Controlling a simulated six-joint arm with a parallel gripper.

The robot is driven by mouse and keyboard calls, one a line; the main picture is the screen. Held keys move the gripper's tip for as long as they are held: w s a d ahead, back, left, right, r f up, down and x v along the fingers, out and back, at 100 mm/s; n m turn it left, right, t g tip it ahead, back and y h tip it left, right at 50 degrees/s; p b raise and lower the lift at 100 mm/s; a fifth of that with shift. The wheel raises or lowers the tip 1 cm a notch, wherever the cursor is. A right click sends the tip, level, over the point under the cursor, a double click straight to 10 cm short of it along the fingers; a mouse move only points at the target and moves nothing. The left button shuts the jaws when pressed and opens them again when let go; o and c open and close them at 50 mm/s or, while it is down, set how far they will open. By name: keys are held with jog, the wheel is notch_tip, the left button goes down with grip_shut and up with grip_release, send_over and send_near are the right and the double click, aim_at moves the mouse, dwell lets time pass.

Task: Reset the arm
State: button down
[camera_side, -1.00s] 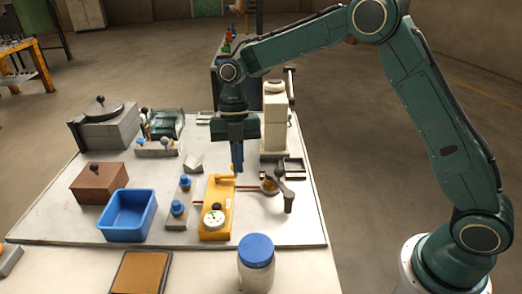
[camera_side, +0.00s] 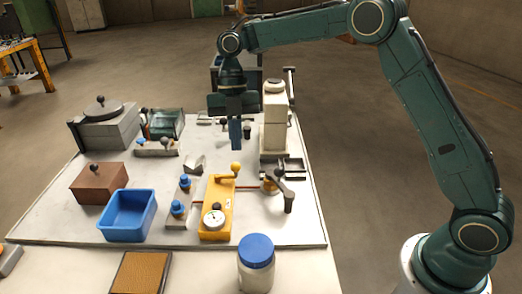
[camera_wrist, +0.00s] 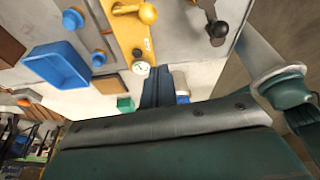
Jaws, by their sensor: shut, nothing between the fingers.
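My gripper (camera_side: 236,148) is shut and empty. It points down in the side view and hangs above the table, behind the yellow gauge block (camera_side: 215,222) and left of the cream column (camera_side: 274,125). The yellow block carries a round dial and a yellow ball-topped lever (camera_side: 235,168). In the wrist view my shut blue fingers (camera_wrist: 158,88) show at the lower middle, with the yellow block (camera_wrist: 128,38) above them.
A blue bin (camera_side: 128,216), a brown box (camera_side: 98,184), a grey lidded box (camera_side: 106,122) and blue knobs (camera_side: 178,207) stand on the left. A blue-lidded jar (camera_side: 256,264) and a tan tray (camera_side: 139,272) are in front. A black-knobbed lever (camera_side: 287,199) is on the right.

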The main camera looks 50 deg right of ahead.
jog(key=s+d+r+m+t, duration=0.3)
jog(key=s+r+m+t, duration=0.1)
jog(key=s+r+m, duration=0.9)
jog(key=s+d+f+m+t+h, duration=0.1)
jog(key=s+d+f+m+t, duration=0.1)
jog(key=s+d+m, duration=0.2)
jog(key=s+d+f+m+t+h, duration=0.1)
jog(key=s+d+m, duration=0.3)
jog(key=s+m, duration=0.7)
jog(key=shift+s+f+t, duration=0.65)
jog(key=shift+s+t, duration=0.05)
jog(key=shift+s, duration=0.2)
jog(key=shift+a, duration=0.1)
